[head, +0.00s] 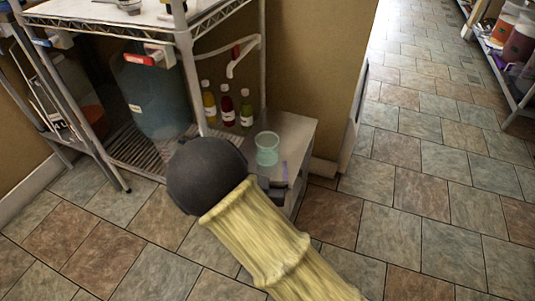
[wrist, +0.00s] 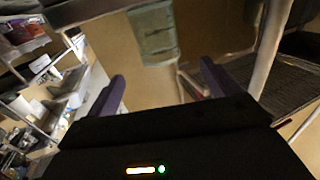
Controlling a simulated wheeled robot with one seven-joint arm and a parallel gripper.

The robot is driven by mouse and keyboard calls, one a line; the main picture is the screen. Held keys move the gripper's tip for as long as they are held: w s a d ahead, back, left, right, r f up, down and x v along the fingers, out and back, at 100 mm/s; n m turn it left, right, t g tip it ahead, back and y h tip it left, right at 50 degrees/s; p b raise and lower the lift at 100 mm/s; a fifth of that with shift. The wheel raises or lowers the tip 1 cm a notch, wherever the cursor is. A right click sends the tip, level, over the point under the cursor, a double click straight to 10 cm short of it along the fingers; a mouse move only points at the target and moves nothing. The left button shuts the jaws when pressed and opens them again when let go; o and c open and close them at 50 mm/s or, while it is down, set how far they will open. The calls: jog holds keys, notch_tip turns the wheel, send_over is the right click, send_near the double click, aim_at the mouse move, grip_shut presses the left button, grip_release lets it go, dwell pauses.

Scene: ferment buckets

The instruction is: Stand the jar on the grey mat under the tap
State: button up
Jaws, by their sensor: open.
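A clear, pale green jar (head: 267,149) stands upright on a low light-grey stand beside the wire rack. In the wrist view the jar (wrist: 155,35) shows at the top, upside down, just beyond my fingertips and roughly between them. My gripper (head: 281,174) is at the near edge of the stand, partly hidden by my dark wrist. In the wrist view its two purple fingers (wrist: 163,72) are spread and empty. A white tap pipe (head: 246,55) with a red handle juts from the rack above the stand. I cannot make out the grey mat.
Three bottles, yellow (head: 208,105), red (head: 228,106) and green (head: 246,110), stand behind the jar, left of it. A large blue-grey bucket (head: 150,98) sits in the rack. A rack post (head: 192,75) rises left of the bottles. The tiled floor (head: 410,190) at right is clear.

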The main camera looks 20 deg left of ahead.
aim_at(266, 153)
jog(key=b+x, duration=0.1)
jog(key=x, duration=0.4)
jog(key=b+x, duration=0.1)
jog(key=x, duration=0.1)
jog(key=b+x, duration=0.1)
jog(key=x, duration=0.1)
jog(key=shift+w+f+b, duration=0.1)
jog(key=shift+f+b, duration=0.15)
jog(key=shift+b, duration=0.05)
jog(key=shift+w+r, duration=0.1)
jog(key=shift+w, duration=0.35)
jog(key=shift+c, duration=0.2)
jog(key=c, duration=1.2)
notch_tip(266, 153, up, 10)
jog(key=p, duration=0.5)
jog(key=shift+r, duration=0.1)
